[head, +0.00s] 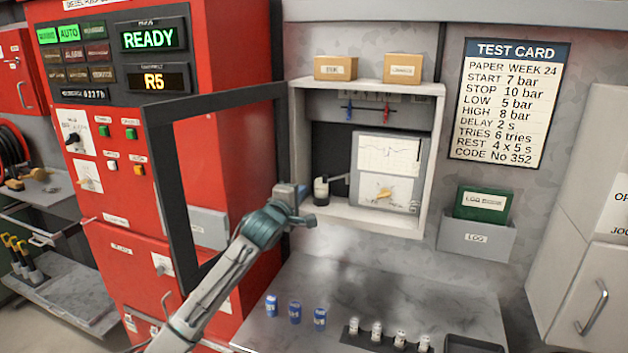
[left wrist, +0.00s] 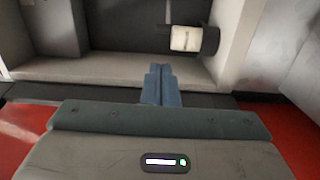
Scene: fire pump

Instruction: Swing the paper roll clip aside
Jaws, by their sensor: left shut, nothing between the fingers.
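The open recorder cabinet (head: 380,222) holds a chart recorder (head: 388,170). Left of it, on the cabinet floor, stands a small dark and off-white roll (head: 321,190). A thin grey bar (head: 339,178), perhaps the clip, reaches from the roll towards the recorder. In the left wrist view the off-white roll (left wrist: 186,38) with its dark end is ahead and right of the fingers. My left gripper (head: 303,191) is at the cabinet's lower left opening, apart from the roll. Its fingers (left wrist: 159,84) are shut and empty. My right gripper is not in view.
The dark-framed cabinet door (head: 172,195) stands open at the left, close beside my left arm. The red pump panel (head: 225,60) is behind it. A log holder (head: 477,238) hangs at right.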

